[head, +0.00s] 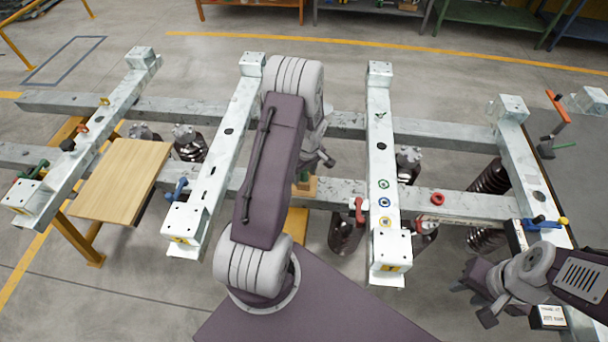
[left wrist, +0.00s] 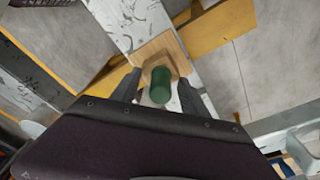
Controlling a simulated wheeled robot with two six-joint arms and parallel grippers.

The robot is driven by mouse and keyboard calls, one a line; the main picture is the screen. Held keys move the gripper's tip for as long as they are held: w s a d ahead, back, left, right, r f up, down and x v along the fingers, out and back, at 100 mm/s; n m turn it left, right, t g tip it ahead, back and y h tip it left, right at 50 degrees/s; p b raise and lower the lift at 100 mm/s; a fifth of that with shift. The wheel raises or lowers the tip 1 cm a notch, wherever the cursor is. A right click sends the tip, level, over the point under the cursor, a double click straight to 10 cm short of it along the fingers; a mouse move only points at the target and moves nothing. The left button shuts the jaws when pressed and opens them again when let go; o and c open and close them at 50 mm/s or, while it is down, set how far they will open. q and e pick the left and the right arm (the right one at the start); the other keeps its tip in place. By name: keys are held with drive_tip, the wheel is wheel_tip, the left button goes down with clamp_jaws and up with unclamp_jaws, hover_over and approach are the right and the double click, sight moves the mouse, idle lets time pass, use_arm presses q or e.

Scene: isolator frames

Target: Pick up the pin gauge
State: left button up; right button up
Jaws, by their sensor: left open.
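The pin gauge shows as a dark green cylinder (left wrist: 161,86) over a small wooden block (left wrist: 163,48) in the left wrist view. In the head view the green piece (head: 304,175) and the block (head: 307,188) are partly hidden by my left arm. My left gripper (left wrist: 159,77) is open, with one finger on each side of the green cylinder and gaps visible on both sides. In the head view this gripper (head: 322,160) is just above and right of the block. My right gripper (head: 474,302) is at lower right, apart from the gauge, its fingers spread and empty.
Pale metal crossbars (head: 378,150) lie over long rails (head: 345,124), with dark springs (head: 345,232) below. A wooden board (head: 122,180) lies at left. A red clamp (head: 358,208) and coloured rings (head: 384,203) are right of the block. Open floor lies behind the frame.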

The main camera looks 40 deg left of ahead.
use_arm(q)
drive_tip(key=shift+c, duration=0.6)
drive_tip(key=shift+r, duration=0.1)
clamp_jaws()
drive_tip(key=shift+r, duration=0.1)
drive_tip(key=shift+r, duration=0.4)
wheel_tip(320, 180, up, 3)
drive_tip(key=w+d+r, duration=0.7)
drive_tip(key=w+d, duration=0.1)
drive_tip(key=shift+d, duration=0.3)
